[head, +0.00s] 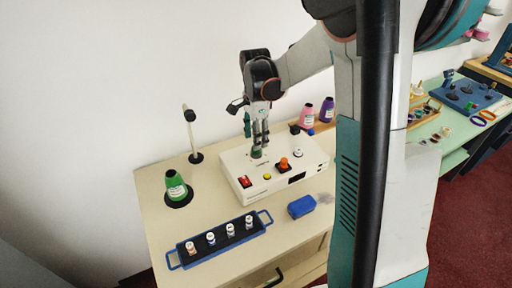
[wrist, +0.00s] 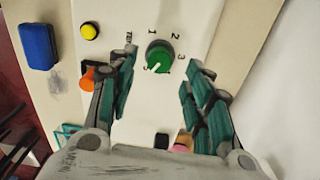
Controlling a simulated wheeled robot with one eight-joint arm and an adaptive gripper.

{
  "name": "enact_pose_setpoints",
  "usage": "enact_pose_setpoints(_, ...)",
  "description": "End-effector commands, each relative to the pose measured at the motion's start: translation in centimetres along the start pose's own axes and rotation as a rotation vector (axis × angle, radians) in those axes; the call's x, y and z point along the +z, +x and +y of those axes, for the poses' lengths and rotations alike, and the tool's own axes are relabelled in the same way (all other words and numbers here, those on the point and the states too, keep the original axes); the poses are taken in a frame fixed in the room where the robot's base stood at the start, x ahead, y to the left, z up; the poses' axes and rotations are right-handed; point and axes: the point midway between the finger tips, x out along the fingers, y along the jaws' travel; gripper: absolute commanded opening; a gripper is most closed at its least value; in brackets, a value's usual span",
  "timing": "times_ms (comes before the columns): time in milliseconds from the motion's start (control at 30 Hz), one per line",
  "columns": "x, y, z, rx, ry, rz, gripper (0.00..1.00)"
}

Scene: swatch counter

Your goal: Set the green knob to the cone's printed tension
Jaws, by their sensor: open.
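The green knob (wrist: 159,55) is on the top of the white machine box (wrist: 145,20), with the numbers 1, 2 and 3 printed around it. Its white pointer line slants to the lower left in the wrist view, away from the 1. My gripper (wrist: 163,62) is open, with one finger on each side of the knob and a visible gap to both. In the head view my gripper (head: 260,141) points down just over the knob (head: 256,153). A green thread cone (head: 176,187) stands left of the box (head: 235,165); its pale label is too small to read.
The box also carries a red switch (head: 245,181), a yellow button (head: 267,176) and an orange knob (head: 283,163). A blue tray (head: 220,254) with several spools, a blue block (head: 301,206) and a thin stand (head: 192,135) are on the counter. Pink (head: 306,115) and purple (head: 327,110) cones stand behind.

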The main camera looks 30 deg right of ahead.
Motion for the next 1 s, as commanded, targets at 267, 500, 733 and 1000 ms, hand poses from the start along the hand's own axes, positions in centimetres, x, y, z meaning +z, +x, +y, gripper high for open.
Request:
enact_pose_setpoints(267,0.0,3.3,0.0,0.0,0.0,0.0,0.46)
enact_pose_setpoints(500,0.0,3.6,0.0,0.0,0.0,0.0,0.46)
enact_pose_setpoints(733,0.0,3.6,0.0,0.0,0.0,0.0,0.23)
enact_pose_setpoints(1000,0.0,3.6,0.0,0.0,-0.002,0.0,0.01)
